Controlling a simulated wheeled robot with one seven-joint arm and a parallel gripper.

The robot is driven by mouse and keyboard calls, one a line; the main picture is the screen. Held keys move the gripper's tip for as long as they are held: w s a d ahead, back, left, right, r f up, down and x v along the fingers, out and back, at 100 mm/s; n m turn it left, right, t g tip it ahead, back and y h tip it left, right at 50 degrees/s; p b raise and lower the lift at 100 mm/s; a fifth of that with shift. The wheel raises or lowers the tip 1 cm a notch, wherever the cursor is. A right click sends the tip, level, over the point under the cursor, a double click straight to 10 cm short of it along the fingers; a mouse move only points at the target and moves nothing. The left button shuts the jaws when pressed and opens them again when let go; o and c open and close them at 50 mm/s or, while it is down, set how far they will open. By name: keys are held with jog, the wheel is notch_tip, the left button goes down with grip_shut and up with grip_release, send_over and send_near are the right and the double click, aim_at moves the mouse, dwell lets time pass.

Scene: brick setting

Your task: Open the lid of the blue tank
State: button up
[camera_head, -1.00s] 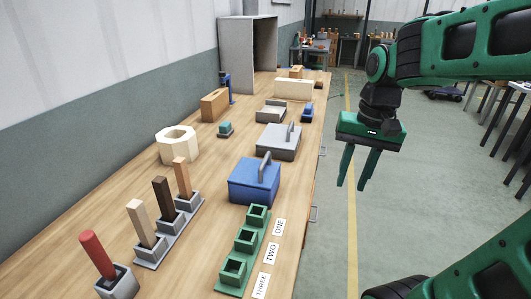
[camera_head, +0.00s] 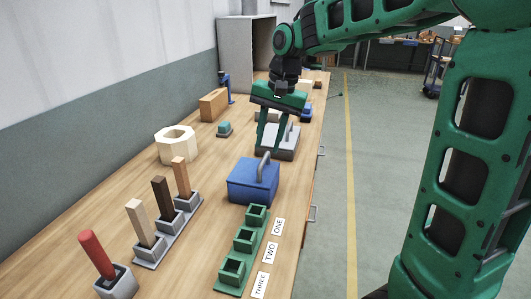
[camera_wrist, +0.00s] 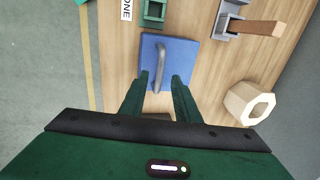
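The blue tank (camera_head: 252,186) is a box with a flat lid and a grey arched handle (camera_head: 264,168) on top. It stands on the wooden bench, and the lid looks shut. My gripper (camera_head: 271,149) is open and empty, above the bench just behind the tank. In the wrist view the tank (camera_wrist: 180,50) lies ahead of my gripper (camera_wrist: 157,82), and the handle (camera_wrist: 160,68) lies between the lines of the two fingers. The fingers appear apart from the handle.
A grey lidded box (camera_head: 285,147) stands behind the tank, partly hidden by my gripper. A green three-socket block (camera_head: 243,240) is in front. Pegs in grey holders (camera_head: 158,248) and a cream octagonal ring (camera_head: 176,147) are to the left.

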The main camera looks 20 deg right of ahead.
aim_at(265, 158)
jog(key=shift+w+a+f, duration=0.15)
jog(key=shift+a+f, duration=0.05)
jog(key=shift+f, duration=0.85)
jog(key=shift+w+a+f, duration=0.1)
jog(key=shift+a+f, duration=0.05)
jog(key=shift+f, duration=0.9)
grip_shut()
jog(key=shift+d, duration=0.15)
